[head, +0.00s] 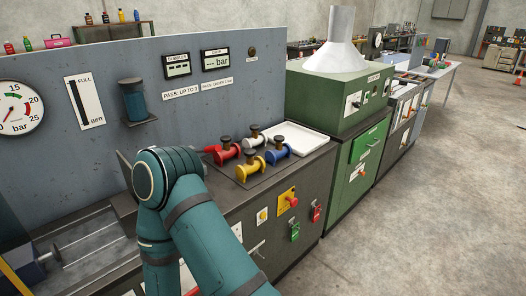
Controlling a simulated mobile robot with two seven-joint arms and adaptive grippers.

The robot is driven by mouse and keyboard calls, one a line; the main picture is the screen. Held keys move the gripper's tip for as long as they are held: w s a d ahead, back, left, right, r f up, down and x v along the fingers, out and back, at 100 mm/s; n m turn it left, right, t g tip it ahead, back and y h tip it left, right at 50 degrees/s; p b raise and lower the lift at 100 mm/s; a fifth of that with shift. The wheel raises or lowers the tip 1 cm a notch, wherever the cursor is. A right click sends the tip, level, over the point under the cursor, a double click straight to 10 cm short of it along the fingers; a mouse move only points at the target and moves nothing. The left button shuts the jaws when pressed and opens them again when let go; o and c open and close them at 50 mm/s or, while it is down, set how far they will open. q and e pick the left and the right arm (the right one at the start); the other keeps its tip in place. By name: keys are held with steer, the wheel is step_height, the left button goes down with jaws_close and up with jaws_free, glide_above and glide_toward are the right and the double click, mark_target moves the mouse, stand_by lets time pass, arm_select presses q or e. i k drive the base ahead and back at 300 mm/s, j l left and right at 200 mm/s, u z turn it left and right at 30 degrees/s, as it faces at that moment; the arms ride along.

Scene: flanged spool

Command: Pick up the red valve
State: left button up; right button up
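The red valve (226,154) is a flanged spool with a dark knob on top. It lies on a dark plate on the bench, at the left of a small group of valves. A white valve (252,141), a yellow valve (250,169) and a blue valve (275,155) lie close to it. One of my teal arms rises from the bottom and bends just left of the red valve in the picture. I cannot tell whether it touches anything. Neither gripper shows in this view.
A white tray (302,138) lies behind the valves at the right. A green hooded cabinet (338,98) stands beyond it. A grey panel (95,65) with gauges rises behind the bench. Red and green padlocks (315,211) hang on the bench front. Open floor lies right.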

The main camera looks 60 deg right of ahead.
mark_target(228, 152)
steer(key=z, duration=1.7)
steer(key=i+l+z, duration=0.3)
steer(key=k+l, duration=0.05)
steer(key=l, duration=0.05)
